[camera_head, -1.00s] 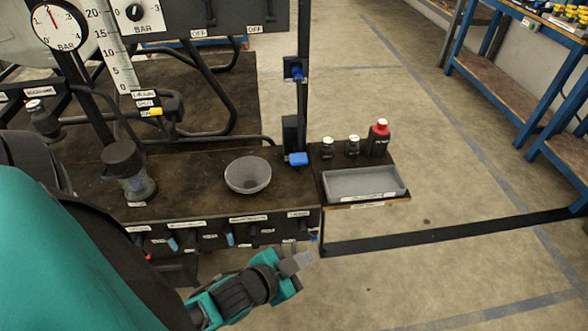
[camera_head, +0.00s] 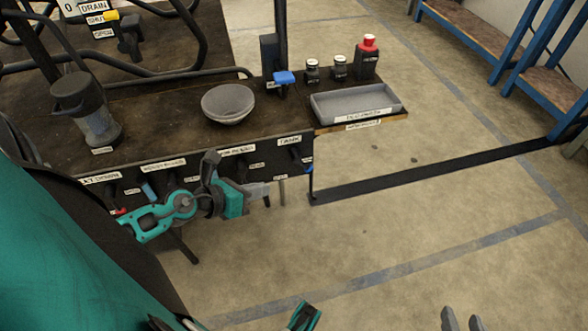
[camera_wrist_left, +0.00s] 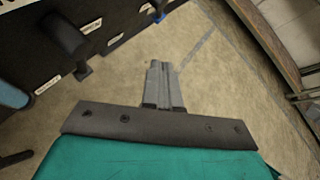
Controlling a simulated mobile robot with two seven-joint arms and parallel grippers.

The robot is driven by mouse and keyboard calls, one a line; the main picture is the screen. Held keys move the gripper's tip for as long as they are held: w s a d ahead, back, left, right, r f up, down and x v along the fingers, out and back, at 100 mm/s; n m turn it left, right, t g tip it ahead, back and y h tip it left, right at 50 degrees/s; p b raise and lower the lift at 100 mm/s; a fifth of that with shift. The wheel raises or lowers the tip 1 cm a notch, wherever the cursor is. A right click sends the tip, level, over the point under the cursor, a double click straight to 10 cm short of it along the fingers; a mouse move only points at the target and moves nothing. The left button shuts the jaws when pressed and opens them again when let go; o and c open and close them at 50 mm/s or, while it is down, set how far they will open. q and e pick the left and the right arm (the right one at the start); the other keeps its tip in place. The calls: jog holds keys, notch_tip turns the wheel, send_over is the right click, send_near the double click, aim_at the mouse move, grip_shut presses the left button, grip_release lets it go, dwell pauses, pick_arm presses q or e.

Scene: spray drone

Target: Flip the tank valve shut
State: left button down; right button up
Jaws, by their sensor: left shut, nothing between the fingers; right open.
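The tank valve (camera_head: 297,156) is a dark handle under the TANK label (camera_head: 290,140), at the right end of the black panel front. Its exact angle is hard to tell. My left gripper (camera_head: 264,190) is shut and empty, in front of the panel, below and left of the tank valve and apart from it. In the left wrist view its fingers (camera_wrist_left: 162,85) are together over bare floor. A black handle (camera_wrist_left: 66,38) there sticks out of the panel at upper left; I cannot tell which valve it is. My right gripper (camera_head: 461,320) is open and empty at the bottom edge.
Other labelled valves, one with a blue handle (camera_head: 149,190), line the panel left of the tank valve. Above stand a grey bowl (camera_head: 228,104), a grey tray (camera_head: 356,103) and several bottles. A black floor bar (camera_head: 430,172) runs right. The floor below is free.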

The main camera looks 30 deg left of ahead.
aim_at(301, 160)
pick_arm(q)
jog(key=shift+a+f+m+g, duration=0.4)
jog(key=shift+a+f+m, duration=0.45)
jog(key=shift+m, duration=0.35)
pick_arm(e)
jog(key=shift+w+f, duration=0.1)
jog(key=shift+f, duration=0.2)
pick_arm(q)
jog(key=shift+d+f, duration=0.1)
jog(key=w+r+b+x, duration=0.1)
jog(key=b+x, duration=0.3)
jog(key=x, duration=0.8)
jog(key=shift+w+r, duration=0.5)
jog(key=shift+w, duration=0.1)
pick_arm(e)
jog(key=shift+w+a+f+y, duration=0.15)
jog(key=shift+a+f+y, duration=0.15)
jog(key=shift+a+f, duration=0.45)
